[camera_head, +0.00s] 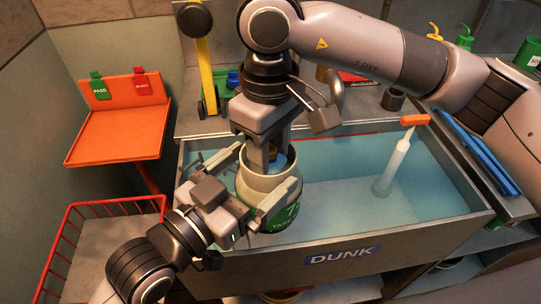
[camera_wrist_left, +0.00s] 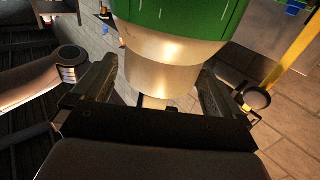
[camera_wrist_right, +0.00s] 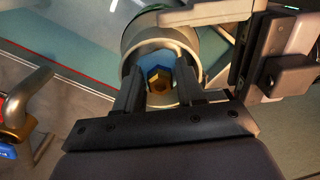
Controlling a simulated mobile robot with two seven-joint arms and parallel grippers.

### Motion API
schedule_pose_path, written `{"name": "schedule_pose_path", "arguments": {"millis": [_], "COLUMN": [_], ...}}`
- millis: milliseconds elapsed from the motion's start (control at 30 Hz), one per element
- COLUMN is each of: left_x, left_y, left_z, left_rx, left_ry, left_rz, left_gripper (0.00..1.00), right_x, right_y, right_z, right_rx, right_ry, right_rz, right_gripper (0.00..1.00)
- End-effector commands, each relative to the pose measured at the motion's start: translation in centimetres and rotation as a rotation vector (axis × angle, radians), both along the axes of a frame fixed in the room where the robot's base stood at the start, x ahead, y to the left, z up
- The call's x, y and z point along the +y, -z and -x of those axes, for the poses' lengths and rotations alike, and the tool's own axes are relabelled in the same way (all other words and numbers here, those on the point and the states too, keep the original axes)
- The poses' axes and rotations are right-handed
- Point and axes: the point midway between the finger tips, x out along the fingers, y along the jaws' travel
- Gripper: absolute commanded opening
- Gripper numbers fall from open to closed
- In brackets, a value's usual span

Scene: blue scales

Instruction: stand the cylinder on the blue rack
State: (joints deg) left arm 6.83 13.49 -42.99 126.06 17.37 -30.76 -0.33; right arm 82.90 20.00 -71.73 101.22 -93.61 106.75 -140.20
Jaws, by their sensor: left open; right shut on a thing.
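The cylinder (camera_head: 270,212) is pale, with a green labelled band and an open collar, and is upright at the near left of the water tank. My right gripper (camera_head: 269,160) points down into the collar and is shut on the cylinder's top; the right wrist view shows a blue and brass valve (camera_wrist_right: 160,80) between its fingers. My left gripper (camera_head: 257,175) is open, its fingers on either side of the cylinder's upper body; the left wrist view shows the pale body (camera_wrist_left: 172,65). Contact there is unclear. Blue rails (camera_head: 487,155), likely the blue rack, lie on the right bench.
The tank (camera_head: 345,258), marked DUNK, holds water and a white upright tube (camera_head: 394,165) with an orange top. An orange stand (camera_head: 118,135) with green and red tags and a red wire basket (camera_head: 62,230) are at the left. My right arm crosses above the tank.

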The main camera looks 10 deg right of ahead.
Motion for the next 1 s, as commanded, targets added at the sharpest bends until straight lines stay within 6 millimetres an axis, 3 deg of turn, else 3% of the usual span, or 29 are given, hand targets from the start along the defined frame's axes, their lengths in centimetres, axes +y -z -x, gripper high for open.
{"name": "schedule_pose_path", "arguments": {"millis": [300,667,700,867,900,967,1000], "left_x": [-2.9,-3.2,-3.2,-3.2,-3.2,-3.3,-3.2], "left_y": [-0.1,-0.1,-0.1,-0.1,-0.4,-0.4,-0.4], "left_z": [-2.2,-2.5,-2.5,-2.4,-2.4,-2.4,-2.4], "left_rx": [-0.001,-0.001,-0.001,-0.001,-0.006,-0.006,-0.006], "left_ry": [0.0,0.0,0.0,0.001,0.002,0.002,0.002], "left_rz": [0.001,0.0,0.0,0.001,0.006,0.007,0.007], "left_gripper": [1.0,1.0,0.94,0.41,0.35,0.35,0.35], "right_x": [0.0,0.0,0.0,0.0,0.0,0.0,0.0], "right_y": [-0.1,-0.1,-0.1,-0.1,-0.2,-0.1,-0.1], "right_z": [0.0,0.0,0.0,-0.1,-0.1,-0.1,-0.1], "right_rx": [-0.002,-0.002,-0.002,-0.003,-0.004,-0.003,-0.004], "right_ry": [0.0,0.0,0.0,0.0,0.001,0.001,0.001], "right_rz": [-0.002,-0.002,-0.002,-0.003,-0.003,-0.003,-0.002], "right_gripper": [0.0,0.0,0.0,0.0,0.45,0.64,0.68]}}
